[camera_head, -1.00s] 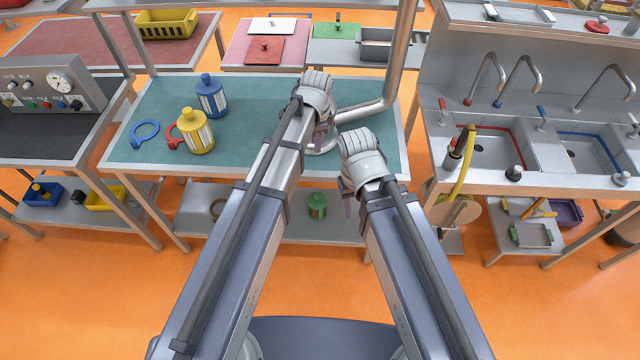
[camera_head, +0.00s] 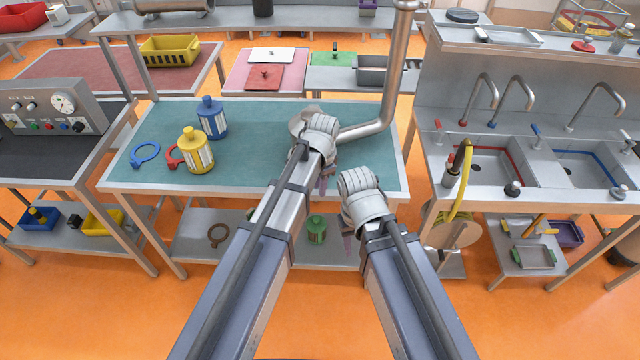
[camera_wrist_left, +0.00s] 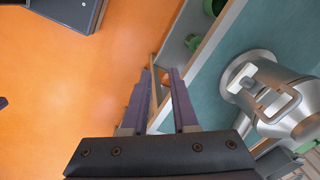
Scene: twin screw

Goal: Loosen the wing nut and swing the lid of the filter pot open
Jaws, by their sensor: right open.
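The metal filter pot (camera_head: 304,122) stands on the teal-topped table, partly hidden behind my left wrist in the head view. The left wrist view shows the pot (camera_wrist_left: 245,76) at the right, with a metal loop-shaped part (camera_wrist_left: 283,106) on it; I cannot make out the wing nut for certain. My left gripper (camera_wrist_left: 161,72) has its two purple fingers apart with nothing between them, and they are clear of the pot, near the table's front edge. My right gripper (camera_head: 348,242) is open, lower and to the right, in front of the table; its fingers are mostly hidden.
A thick metal pipe (camera_head: 385,115) runs right from the pot and rises. A green canister (camera_head: 316,229) stands on the lower shelf. The table's middle is clear.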

